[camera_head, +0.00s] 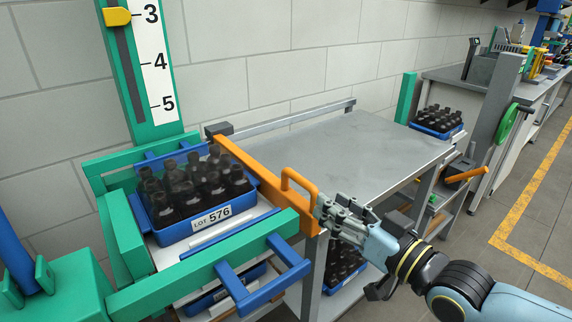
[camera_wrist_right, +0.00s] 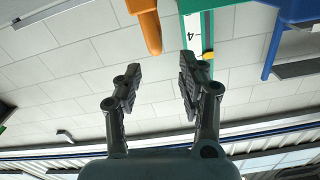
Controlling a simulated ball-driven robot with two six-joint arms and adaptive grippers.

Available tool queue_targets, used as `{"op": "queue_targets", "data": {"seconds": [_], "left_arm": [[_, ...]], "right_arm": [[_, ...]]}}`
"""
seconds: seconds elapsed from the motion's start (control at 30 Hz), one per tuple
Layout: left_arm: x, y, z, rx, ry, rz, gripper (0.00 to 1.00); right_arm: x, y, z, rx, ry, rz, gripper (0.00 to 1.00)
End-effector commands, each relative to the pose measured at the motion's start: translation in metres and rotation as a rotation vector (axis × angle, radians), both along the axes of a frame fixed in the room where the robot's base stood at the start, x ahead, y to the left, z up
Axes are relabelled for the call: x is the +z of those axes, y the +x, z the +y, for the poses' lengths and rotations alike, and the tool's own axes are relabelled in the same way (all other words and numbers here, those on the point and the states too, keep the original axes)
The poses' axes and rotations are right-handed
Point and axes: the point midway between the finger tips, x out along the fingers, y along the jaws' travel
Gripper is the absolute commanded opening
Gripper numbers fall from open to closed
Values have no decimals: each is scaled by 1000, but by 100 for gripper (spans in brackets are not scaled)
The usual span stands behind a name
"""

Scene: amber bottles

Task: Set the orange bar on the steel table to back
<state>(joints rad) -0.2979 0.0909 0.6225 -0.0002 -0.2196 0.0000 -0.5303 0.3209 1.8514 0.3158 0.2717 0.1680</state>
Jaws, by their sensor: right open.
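The orange bar (camera_head: 262,178) lies along the left edge of the steel table (camera_head: 345,150), between the table top and the green frame. It runs from the back left to the front corner. Its upright loop handle (camera_head: 288,175) stands near the front end. My right gripper (camera_head: 322,205) is just right of the bar's front end, close to the handle; touching or apart I cannot tell. In the right wrist view the same gripper (camera_wrist_right: 158,75) has its fingers apart with nothing between them, and an orange part (camera_wrist_right: 148,25) shows beyond the fingertips. My left gripper is not in view.
A blue crate of dark bottles (camera_head: 207,229) sits in the green frame (camera_head: 128,240) on the left. A smaller blue crate (camera_head: 437,133) stands at the table's far right corner. A numbered scale (camera_head: 155,60) rises behind. The middle of the table is bare.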

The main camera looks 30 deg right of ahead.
Motion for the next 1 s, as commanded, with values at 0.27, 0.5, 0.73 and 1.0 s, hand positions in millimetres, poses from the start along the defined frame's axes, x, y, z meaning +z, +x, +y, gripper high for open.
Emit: {"op": "queue_targets", "data": {"seconds": [0.27,0.5,0.73,1.0], "left_arm": [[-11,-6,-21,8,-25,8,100],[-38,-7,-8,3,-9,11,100],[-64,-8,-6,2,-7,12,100],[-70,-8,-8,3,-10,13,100]], "right_arm": [[-3,36,3,-2,0,0,40],[-9,85,7,-1,-2,2,40],[-8,100,8,0,-1,5,40],[-3,106,8,-3,-1,5,40]]}}
